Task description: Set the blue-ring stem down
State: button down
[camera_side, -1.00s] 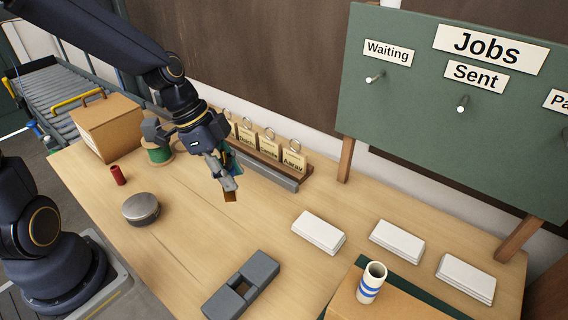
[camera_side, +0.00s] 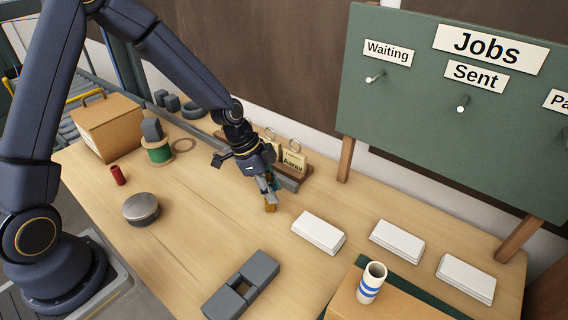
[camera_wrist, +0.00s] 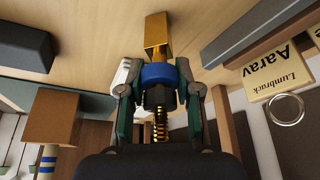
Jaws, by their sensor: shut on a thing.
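The blue-ring stem (camera_wrist: 158,75) is in my gripper. In the wrist view it shows a brass block at one end, a blue ring in the middle and a brass thread at the other end. My gripper (camera_wrist: 158,95) is shut on it, with a finger on each side near the ring. In the side view my gripper (camera_side: 267,188) points down over the table, left of the nearest white pad. The stem's brass end (camera_side: 271,206) shows below the fingers, close to the tabletop. I cannot tell whether it touches the wood.
White pads (camera_side: 319,233) lie to the right. A dark grey slotted block (camera_side: 241,286) lies in front. A tag rack with the Aarav tag (camera_side: 292,163) stands just behind my gripper. A round tin (camera_side: 140,208), red cylinder (camera_side: 118,175) and green spool (camera_side: 158,151) stand left.

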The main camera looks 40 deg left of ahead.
jog(key=c, duration=0.8)
grip_release()
jog(key=shift+f, duration=0.1)
jog(key=v, duration=1.2)
jog(key=s+a+r+n+t+y, duration=0.1)
jog(key=s+a+r+n+y, duration=0.1)
jog(key=s+r+n, duration=0.4)
jog(key=s+a+r+n+t+y, duration=0.1)
jog(key=s+r+n, duration=0.5)
jog(key=s, duration=0.7)
jog(key=a+t, duration=0.1)
jog(key=a, duration=0.1)
jog(key=shift+a+y, duration=0.3)
jog(key=shift+y, duration=0.1)
jog(key=shift+o, duration=0.2)
jog(key=shift+s+r, duration=0.1)
